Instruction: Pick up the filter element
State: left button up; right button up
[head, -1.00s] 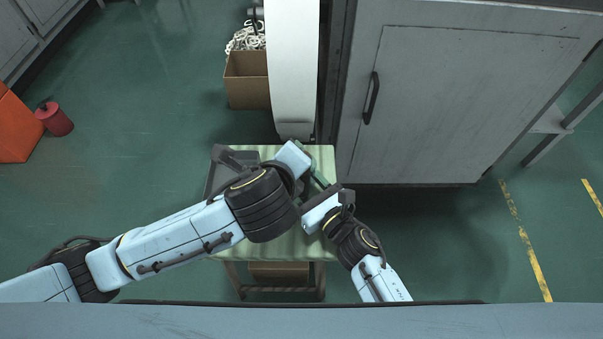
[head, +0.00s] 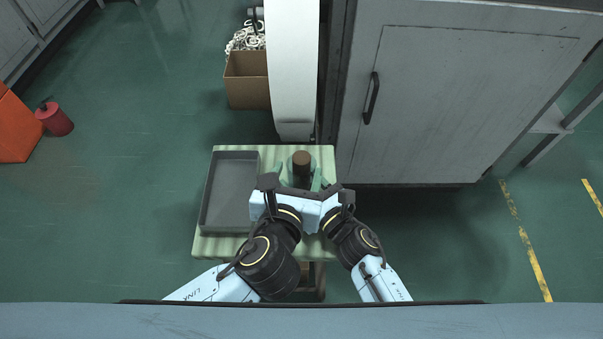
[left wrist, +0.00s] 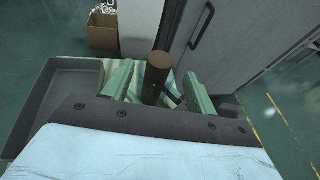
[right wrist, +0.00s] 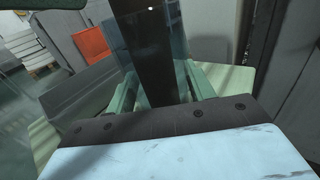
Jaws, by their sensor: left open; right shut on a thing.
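The filter element, a brown-topped cylinder (head: 301,163), stands upright over the right part of the table. In the left wrist view, its brown top (left wrist: 158,68) shows between the two green fingers of my left gripper (left wrist: 157,88). These fingers are open, with gaps on both sides. My right gripper (right wrist: 160,88) is shut on the filter element, which looks like a tall dark column (right wrist: 151,50) in the right wrist view. In the head view, both grippers meet just in front of it and hide its lower part. I cannot tell whether its base touches the table.
An empty grey tray (head: 228,195) lies on the left of the pale green striped table (head: 213,246). A white machine column (head: 293,70) stands right behind the table, and a grey cabinet (head: 440,110) stands behind right. A cardboard box (head: 247,82) is on the floor beyond.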

aim_at(303, 153)
pick_arm(q)
jog(key=shift+x, duration=3.4)
jog(key=shift+r, duration=0.1)
grip_shut()
